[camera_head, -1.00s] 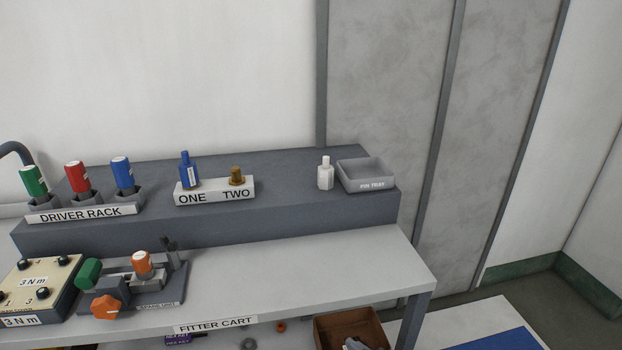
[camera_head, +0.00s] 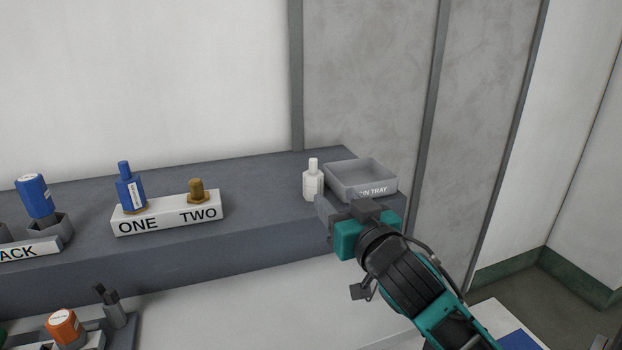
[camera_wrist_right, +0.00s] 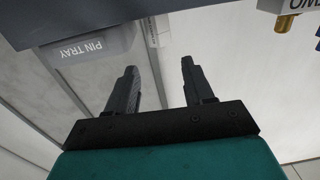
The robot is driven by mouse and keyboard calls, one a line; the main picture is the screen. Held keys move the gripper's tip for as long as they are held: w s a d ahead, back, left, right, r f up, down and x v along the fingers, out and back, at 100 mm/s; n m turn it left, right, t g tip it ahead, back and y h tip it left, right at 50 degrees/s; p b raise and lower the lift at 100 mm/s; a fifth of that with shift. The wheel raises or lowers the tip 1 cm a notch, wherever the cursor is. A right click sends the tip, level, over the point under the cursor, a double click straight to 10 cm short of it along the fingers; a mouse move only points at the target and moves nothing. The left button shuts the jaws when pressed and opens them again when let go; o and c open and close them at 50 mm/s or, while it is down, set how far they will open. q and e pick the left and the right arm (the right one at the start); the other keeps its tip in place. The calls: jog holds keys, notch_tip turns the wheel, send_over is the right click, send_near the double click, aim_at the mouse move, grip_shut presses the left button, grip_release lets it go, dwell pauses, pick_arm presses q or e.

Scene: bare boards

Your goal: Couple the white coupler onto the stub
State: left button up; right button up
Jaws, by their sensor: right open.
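The white coupler (camera_head: 313,182) stands upright on the raised grey shelf, just left of the pin tray. In the right wrist view a pale labelled piece (camera_wrist_right: 152,32) beyond the fingers appears to be it. The bare brass stub (camera_head: 197,191) rises from the white block over the word TWO; it also shows in the right wrist view (camera_wrist_right: 285,22). A blue coupler (camera_head: 130,190) sits over ONE. My right gripper (camera_head: 326,207) is open and empty, close in front of and slightly below the white coupler; its fingers (camera_wrist_right: 158,78) are spread apart. My left gripper is out of view.
The grey pin tray (camera_head: 362,180) stands right beside the coupler, behind my right gripper. The white ONE/TWO block (camera_head: 166,214) is to the left, with clear shelf between. A blue driver (camera_head: 35,196) stands in the rack at far left. An orange-knobbed fixture is lower left.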

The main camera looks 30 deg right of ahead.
aim_at(317, 178)
jog(key=x, duration=0.4)
jog(key=shift+w, duration=0.1)
jog(key=shift+x, duration=3.1)
jog(key=shift+a, duration=0.1)
jog(key=shift+c, duration=0.2)
jog(key=c, duration=0.8)
